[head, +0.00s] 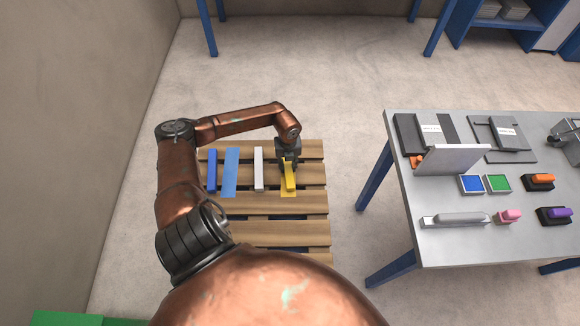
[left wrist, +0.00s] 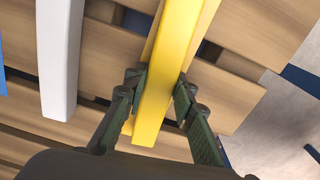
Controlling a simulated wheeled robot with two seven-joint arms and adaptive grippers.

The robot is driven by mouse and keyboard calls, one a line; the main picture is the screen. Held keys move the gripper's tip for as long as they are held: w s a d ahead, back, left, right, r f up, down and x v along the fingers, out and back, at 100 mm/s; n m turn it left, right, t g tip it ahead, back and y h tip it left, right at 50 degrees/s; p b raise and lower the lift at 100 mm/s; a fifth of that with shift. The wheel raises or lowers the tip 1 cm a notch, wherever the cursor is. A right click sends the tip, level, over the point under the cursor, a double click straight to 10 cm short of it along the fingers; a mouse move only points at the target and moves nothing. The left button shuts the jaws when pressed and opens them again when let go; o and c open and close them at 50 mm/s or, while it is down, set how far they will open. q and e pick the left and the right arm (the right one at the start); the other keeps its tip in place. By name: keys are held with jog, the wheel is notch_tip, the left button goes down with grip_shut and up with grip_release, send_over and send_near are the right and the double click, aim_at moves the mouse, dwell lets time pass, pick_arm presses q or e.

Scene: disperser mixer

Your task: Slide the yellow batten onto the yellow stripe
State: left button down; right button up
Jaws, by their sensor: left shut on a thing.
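The yellow batten (head: 290,180) lies on the wooden pallet, over the yellow stripe (head: 287,194). Thin margins of the stripe show beside the batten and at its near end. In the left wrist view the batten (left wrist: 172,60) runs lengthwise between my fingers, with stripe (left wrist: 208,18) showing along its right side. The batten looks slightly turned relative to the stripe. My right gripper is not in view.
On the pallet (head: 275,230), a white batten (head: 259,169), a blue stripe (head: 231,173) and a blue batten (head: 212,171) lie left of the yellow one. A grey table (head: 465,250) with several devices stands to the right. Free floor lies between pallet and table.

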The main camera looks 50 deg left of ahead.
aim_at(288, 166)
pick_arm(q)
jog(key=c, duration=1.5)
grip_release()
jog(key=shift+c, duration=0.2)
notch_tip(288, 166, up, 12)
